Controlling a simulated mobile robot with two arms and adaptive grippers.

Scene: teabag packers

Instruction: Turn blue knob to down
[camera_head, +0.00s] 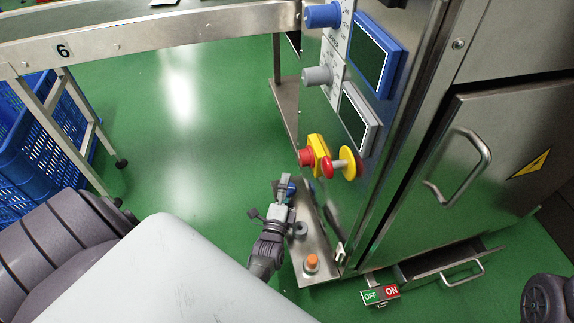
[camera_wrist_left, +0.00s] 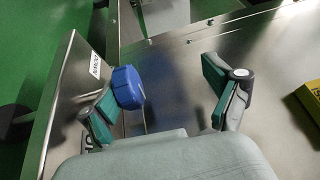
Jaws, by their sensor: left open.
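A blue knob (camera_wrist_left: 127,88) sits on the metal panel in the left wrist view, beside a small white label (camera_wrist_left: 95,66) with dark lettering. My left gripper (camera_wrist_left: 165,100) is open and empty. The knob is between its fingers, close to the left finger, and the right finger is well apart from it. In the head view my left gripper (camera_head: 285,198) is at the low metal ledge of the machine, and only a small blue part of this knob (camera_head: 291,187) shows behind it. Another blue knob (camera_head: 323,15) is higher on the panel. My right gripper is not in view.
A red and yellow emergency button (camera_head: 313,156) and a grey knob (camera_head: 317,76) stick out above the gripper. An orange button (camera_head: 312,261) and OFF/ON switch (camera_head: 380,295) are below. Blue crates (camera_head: 40,150) stand left, with open green floor between.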

